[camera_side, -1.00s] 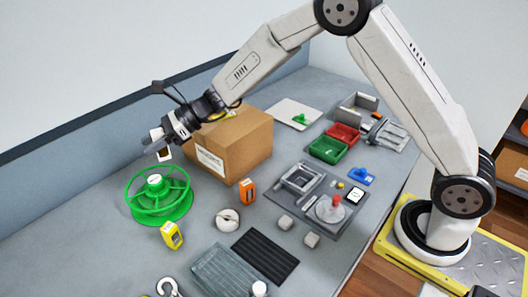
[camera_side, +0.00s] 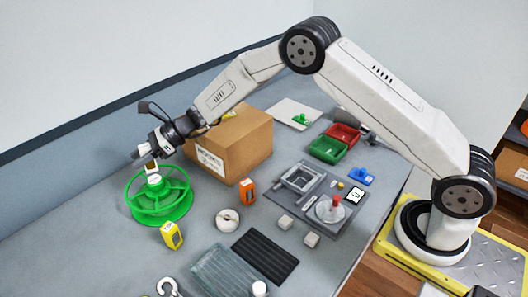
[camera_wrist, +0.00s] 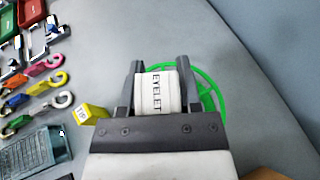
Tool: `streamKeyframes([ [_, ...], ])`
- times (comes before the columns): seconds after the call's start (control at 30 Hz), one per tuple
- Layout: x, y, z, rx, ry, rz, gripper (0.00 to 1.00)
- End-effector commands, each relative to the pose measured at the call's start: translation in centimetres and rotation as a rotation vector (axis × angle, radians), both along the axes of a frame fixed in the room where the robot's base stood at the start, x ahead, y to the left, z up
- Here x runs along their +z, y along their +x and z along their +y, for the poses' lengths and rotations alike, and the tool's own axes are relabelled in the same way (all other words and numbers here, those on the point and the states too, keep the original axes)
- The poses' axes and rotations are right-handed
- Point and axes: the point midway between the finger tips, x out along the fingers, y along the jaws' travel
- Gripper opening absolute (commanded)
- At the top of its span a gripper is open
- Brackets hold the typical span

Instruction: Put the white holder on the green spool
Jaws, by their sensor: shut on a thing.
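The green spool (camera_side: 160,208) stands on the table at the left of the side view, with a rim, spokes and a pale hub. Part of its green rim (camera_wrist: 212,85) shows in the wrist view behind my gripper. My gripper (camera_wrist: 158,66) is shut on the white holder (camera_wrist: 157,92), a white piece with the word EYELET between the two fingers. In the side view my gripper (camera_side: 150,152) points down over the spool's middle, and the held piece (camera_side: 151,167) is just above the hub. I cannot tell whether they touch.
A cardboard box (camera_side: 232,142) stands close behind the gripper. A yellow tag-like block (camera_side: 172,235), an orange block (camera_side: 247,190) and a white ring (camera_side: 228,219) lie near the spool. Red (camera_side: 343,134) and green (camera_side: 328,149) trays are further right.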

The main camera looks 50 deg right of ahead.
Motion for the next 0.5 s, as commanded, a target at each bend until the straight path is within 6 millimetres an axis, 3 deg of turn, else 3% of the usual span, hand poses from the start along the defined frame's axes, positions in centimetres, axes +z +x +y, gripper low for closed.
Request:
streamKeyframes([
  [0.33,-3.1,0.4,0.1,0.000,0.000,0.002,0.00],
  [0.5,-3.6,0.4,0.1,0.000,0.001,-0.001,0.00],
])
